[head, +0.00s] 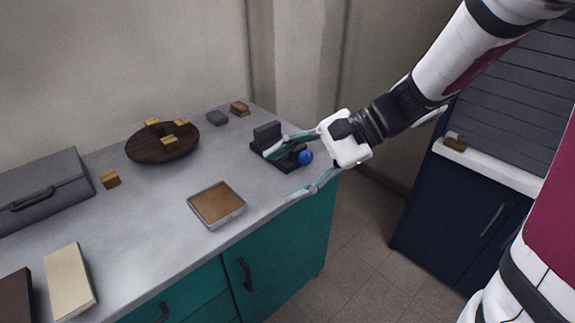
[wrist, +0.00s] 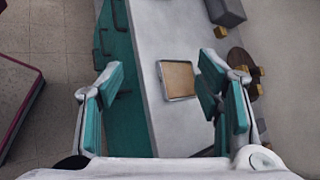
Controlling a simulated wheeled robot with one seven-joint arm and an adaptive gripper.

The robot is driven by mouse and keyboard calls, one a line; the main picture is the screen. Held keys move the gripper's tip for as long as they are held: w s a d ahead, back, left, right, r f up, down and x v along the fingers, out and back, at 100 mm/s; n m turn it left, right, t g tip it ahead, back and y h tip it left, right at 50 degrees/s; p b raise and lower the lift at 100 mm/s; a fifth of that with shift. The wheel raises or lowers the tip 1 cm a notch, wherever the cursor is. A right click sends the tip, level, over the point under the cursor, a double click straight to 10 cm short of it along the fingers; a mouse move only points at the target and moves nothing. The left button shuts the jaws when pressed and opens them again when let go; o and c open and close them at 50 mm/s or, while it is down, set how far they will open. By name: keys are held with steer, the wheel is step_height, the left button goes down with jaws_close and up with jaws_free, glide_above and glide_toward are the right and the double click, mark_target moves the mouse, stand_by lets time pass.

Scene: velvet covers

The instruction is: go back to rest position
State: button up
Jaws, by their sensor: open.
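My gripper (head: 279,175) is open and empty at the right end of the grey counter (head: 150,230) in the head view. One finger passes in front of a dark stand (head: 266,132); whether it touches the stand I cannot tell. The other finger is over the counter's front edge. A blue ball (head: 306,157) shows beside the stand, between the fingers. In the wrist view my gripper (wrist: 157,75) has its fingers spread wide, with a square tray (wrist: 178,80) with a brown inside seen between them.
A round dark wooden board (head: 140,150) with small yellowish blocks lies at the back. A grey case (head: 45,185), a cream block (head: 70,282) and the brown-filled tray (head: 217,204) are on the counter. Dark blue cabinets (head: 440,215) stand right, across bare floor.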

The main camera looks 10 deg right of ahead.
steer(key=shift+s, duration=0.1)
steer(key=s+d+r+n+t+h+p, duration=0.1)
steer(key=s+d+r+n+h+p, duration=0.2)
steer(key=s, duration=0.7)
steer(key=s+d+r+n+t+h+p, duration=0.1)
steer(key=s+d+r+n+h+p, duration=0.3)
steer(key=s+d+r+n+h, duration=0.2)
steer(key=s+r+n+h, duration=0.2)
steer(key=s+r+n, duration=0.1)
steer(key=s, duration=0.1)
steer(key=shift+p, duration=0.3)
steer(key=shift+s+a, duration=0.1)
steer(key=shift+c, duration=0.5)
